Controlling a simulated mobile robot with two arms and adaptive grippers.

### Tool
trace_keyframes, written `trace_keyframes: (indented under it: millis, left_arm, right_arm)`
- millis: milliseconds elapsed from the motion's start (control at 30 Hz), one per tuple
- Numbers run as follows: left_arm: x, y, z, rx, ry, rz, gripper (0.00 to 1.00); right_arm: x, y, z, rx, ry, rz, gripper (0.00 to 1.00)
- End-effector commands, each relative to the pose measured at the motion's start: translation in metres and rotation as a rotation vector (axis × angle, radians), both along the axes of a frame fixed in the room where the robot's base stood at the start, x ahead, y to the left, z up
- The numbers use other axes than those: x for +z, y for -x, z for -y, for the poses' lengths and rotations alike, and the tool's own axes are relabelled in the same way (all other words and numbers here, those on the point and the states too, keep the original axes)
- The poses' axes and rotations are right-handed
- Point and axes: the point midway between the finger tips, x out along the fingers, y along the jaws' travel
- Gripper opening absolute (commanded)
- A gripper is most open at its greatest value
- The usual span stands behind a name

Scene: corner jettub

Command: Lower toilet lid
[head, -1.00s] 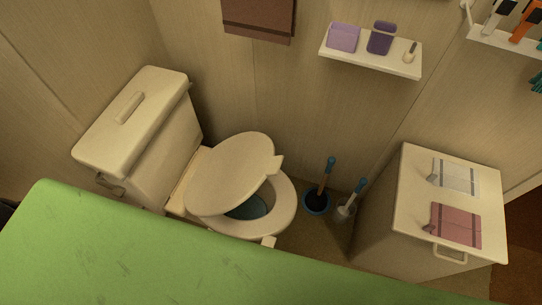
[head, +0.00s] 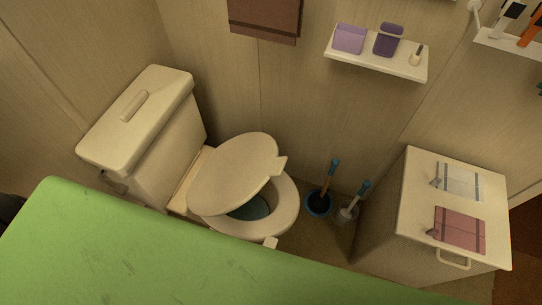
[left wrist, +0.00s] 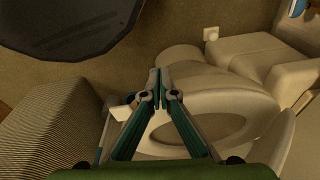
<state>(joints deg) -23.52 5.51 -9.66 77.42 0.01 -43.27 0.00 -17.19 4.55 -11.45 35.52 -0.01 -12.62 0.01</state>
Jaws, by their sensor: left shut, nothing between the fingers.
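The cream toilet (head: 165,140) stands at the left in the head view. Its lid (head: 232,172) is tilted partway down over the seat (head: 287,207), with a gap between them. The bowl's water shows beneath the lid's edge. In the left wrist view my left gripper (left wrist: 158,72) is shut and empty, its fingertips together. The pale toilet (left wrist: 222,105) shows behind and to the right of its fingers. I cannot tell whether the fingers touch it. Neither gripper shows in the head view, and my right gripper is not in view.
A plunger (head: 319,203) and a toilet brush (head: 347,214) stand on the floor right of the toilet. A cabinet (head: 420,185) with folded towels stands farther right. A wall shelf (head: 380,65) and a hanging brown towel (head: 265,18) are above. A dark round object (left wrist: 65,25) is at the wrist view's upper left.

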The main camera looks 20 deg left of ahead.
Motion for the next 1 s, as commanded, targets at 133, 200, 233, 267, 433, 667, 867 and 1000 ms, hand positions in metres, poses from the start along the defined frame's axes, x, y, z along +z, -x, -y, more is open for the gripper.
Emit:
trace_keyframes:
  millis: [133,200,233,267,433,667,867,1000]
  left_arm:
    - [0.068,-0.037,0.005,0.007,0.005,0.041,0.00]
    - [0.101,-0.048,0.006,0.010,0.007,0.056,0.00]
    - [0.115,-0.052,0.006,0.012,0.008,0.062,0.00]
    - [0.128,-0.055,0.007,0.013,0.010,0.068,0.00]
    - [0.196,-0.068,0.006,0.027,0.039,0.112,0.00]
    - [0.272,-0.100,0.016,0.044,0.221,0.240,0.00]
    - [0.308,-0.142,0.021,0.107,0.445,0.348,0.00]
    - [0.334,-0.176,0.012,0.196,0.609,0.420,0.00]
  right_arm:
    - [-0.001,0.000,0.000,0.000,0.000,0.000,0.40]
    - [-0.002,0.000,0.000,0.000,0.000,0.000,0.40]
    - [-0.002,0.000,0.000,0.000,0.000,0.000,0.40]
    - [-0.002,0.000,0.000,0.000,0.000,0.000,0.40]
    - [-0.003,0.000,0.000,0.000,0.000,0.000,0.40]
    - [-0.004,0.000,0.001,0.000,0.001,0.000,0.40]
    - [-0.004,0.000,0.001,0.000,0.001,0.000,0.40]
    - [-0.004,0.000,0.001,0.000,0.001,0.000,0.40]
